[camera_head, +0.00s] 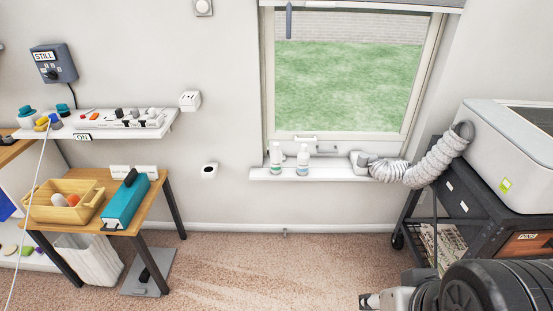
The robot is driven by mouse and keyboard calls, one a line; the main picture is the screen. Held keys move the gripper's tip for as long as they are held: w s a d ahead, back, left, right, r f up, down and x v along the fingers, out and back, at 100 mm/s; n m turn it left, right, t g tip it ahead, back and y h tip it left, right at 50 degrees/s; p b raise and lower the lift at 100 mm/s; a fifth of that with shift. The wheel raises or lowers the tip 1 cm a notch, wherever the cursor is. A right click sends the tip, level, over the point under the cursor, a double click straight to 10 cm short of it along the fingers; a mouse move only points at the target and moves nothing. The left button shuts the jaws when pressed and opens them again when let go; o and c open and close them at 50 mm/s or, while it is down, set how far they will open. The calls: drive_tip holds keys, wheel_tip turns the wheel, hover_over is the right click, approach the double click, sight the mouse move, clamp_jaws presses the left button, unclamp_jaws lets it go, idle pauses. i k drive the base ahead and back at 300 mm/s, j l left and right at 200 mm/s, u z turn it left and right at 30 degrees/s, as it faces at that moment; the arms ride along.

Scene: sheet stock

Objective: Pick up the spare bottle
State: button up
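Two small white bottles stand upright side by side on the white windowsill (325,172). The left bottle (275,160) and the right bottle (303,161) look much alike, with greenish marks low on their bodies. I cannot tell which one is the spare. My gripper (367,301) shows only in part at the bottom edge, right of centre, well below and apart from the bottles. Its fingers are too small and cut off to tell whether they are open or shut.
A ribbed white hose (425,165) runs from the sill's right end to a large white machine (510,150) on a dark cart (455,212). A wooden table (150,200) with a basket (65,201) and teal box (126,202) stands left. Carpet (265,265) below the window is clear.

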sight(275, 154)
drive_tip(key=i+j, duration=1.2)
drive_tip(key=j, duration=0.25)
drive_tip(key=i+j, duration=0.55)
drive_tip(key=j, duration=0.15)
drive_tip(key=i+j, duration=0.6)
drive_tip(key=j, duration=0.1)
